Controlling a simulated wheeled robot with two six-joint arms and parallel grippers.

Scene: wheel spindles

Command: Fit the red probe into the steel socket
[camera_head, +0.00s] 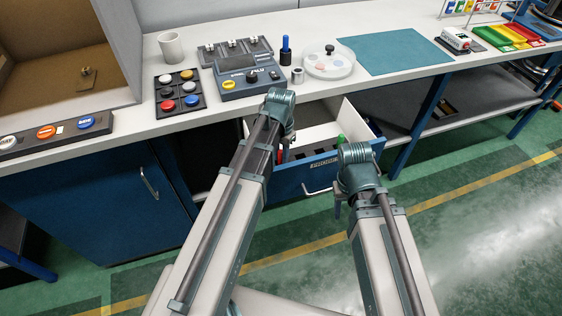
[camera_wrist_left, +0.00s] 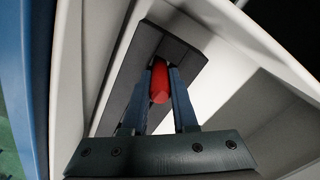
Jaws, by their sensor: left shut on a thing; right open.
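The red probe (camera_wrist_left: 160,82) is between the fingertips of my left gripper (camera_wrist_left: 161,76) in the left wrist view, at a dark slotted block (camera_wrist_left: 187,60) inside the open drawer. Whether it still touches the block is unclear. In the head view a bit of red shows beside my left arm, and the left fingers are largely hidden. A small steel cylinder (camera_head: 297,76), apparently the steel socket, stands on the bench behind the drawer. My right gripper (camera_head: 337,205) is open near the drawer's handle (camera_head: 318,190); whether it touches is unclear.
The open drawer (camera_head: 350,118) has pale walls and holds a green item (camera_head: 341,140). The teal mat (camera_head: 395,53) is bare.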

